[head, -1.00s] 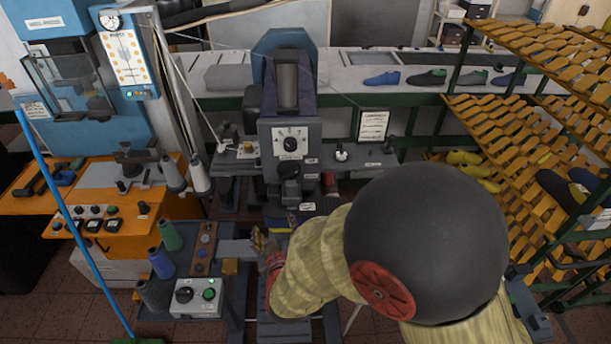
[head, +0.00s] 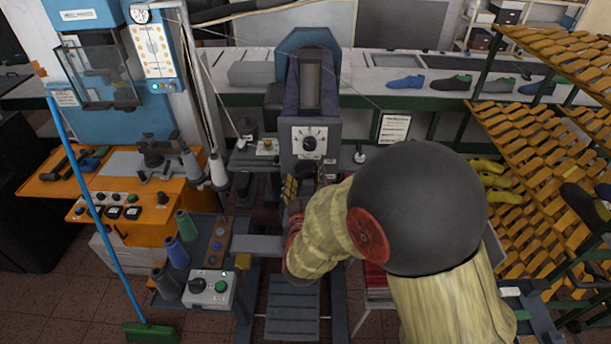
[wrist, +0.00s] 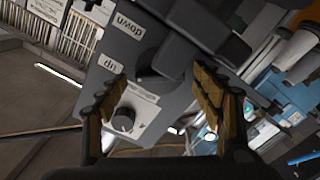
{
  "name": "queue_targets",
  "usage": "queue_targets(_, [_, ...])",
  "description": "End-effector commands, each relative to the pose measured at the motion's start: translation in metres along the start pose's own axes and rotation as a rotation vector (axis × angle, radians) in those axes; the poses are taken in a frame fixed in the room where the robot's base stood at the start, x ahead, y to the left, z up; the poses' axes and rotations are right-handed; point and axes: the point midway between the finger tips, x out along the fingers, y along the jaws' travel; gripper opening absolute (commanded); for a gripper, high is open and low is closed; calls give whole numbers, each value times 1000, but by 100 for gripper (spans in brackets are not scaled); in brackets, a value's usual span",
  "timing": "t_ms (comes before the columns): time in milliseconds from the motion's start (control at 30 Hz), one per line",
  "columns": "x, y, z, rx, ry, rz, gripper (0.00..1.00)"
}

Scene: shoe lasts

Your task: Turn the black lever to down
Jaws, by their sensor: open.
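The grey machine (head: 308,120) stands in the middle of the head view, with a white dial plate on its front. In the wrist view its panel (wrist: 118,45) carries "down" and "up" labels, seen upside down. The black lever (wrist: 172,58) is beside these labels, a dark rounded shape close to the space between my fingers. Its exact angle is hard to tell. My gripper (wrist: 158,82) is open, with its padded fingers spread in front of the panel. In the head view my gripper (head: 303,182) is low on the machine's front and hides most of the lever.
An orange bench (head: 60,187) with controls stands left. A small table with thread cones and a switch box (head: 209,290) stands at lower left of the machine. Racks of orange lasts (head: 530,150) fill the right. A blue-handled broom (head: 95,210) leans at left.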

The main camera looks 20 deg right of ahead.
Motion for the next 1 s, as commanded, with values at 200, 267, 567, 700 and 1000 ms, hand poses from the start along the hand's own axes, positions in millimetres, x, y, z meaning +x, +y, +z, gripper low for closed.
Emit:
queue_targets(200, [4,0,0,0,0,-1,67])
queue_targets(267, [4,0,0,0,0,-1,67])
queue_targets(567, [4,0,0,0,0,-1,53])
queue_targets(700, [4,0,0,0,0,-1,45])
queue_targets(1000, [4,0,0,0,0,-1,28])
